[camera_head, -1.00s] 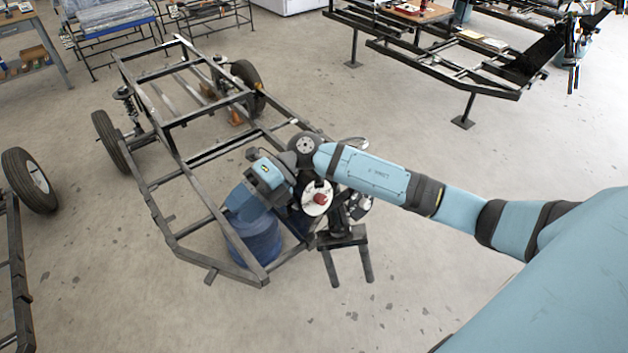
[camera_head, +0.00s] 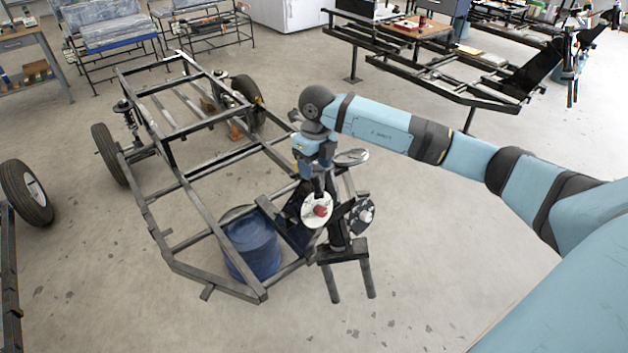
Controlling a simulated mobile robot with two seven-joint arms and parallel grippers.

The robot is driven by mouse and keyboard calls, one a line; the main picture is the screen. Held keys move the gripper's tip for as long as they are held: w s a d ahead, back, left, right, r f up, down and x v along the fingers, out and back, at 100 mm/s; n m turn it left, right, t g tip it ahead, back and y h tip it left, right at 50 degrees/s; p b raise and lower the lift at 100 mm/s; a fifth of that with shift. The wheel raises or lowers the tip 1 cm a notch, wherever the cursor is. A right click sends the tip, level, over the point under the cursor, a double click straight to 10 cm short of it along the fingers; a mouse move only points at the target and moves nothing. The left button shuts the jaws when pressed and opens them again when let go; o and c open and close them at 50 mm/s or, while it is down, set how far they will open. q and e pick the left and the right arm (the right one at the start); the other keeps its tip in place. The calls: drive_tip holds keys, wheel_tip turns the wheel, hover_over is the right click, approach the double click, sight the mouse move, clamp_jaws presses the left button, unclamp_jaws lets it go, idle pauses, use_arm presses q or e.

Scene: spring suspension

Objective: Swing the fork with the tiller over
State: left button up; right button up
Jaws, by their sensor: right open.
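The black fork (camera_head: 346,254) stands at the front end of a dark tube frame (camera_head: 190,270), its two prongs reaching down toward the viewer. Above it are a white disc with a red centre (camera_head: 315,211), a dark and silver round part (camera_head: 361,215) and a shiny oval part (camera_head: 351,157). I cannot pick out the tiller for sure among these parts. My right gripper (camera_head: 318,180) points down over the top of the fork assembly, open. Its fingertips blend with the dark parts, so I cannot tell whether it touches anything. My left gripper is out of view.
A blue drum (camera_head: 252,245) stands inside the frame's front. Wheels (camera_head: 108,153) sit at the frame's rear, and a loose-looking wheel (camera_head: 27,191) is at the left edge. Another frame (camera_head: 450,75) and benches stand behind. The floor at right front is clear.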

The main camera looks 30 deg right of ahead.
sight(315, 175)
wheel_tip(315, 175, down, 6)
drive_tip(key=shift+a+r, duration=0.15)
clamp_jaws()
idle(0.3)
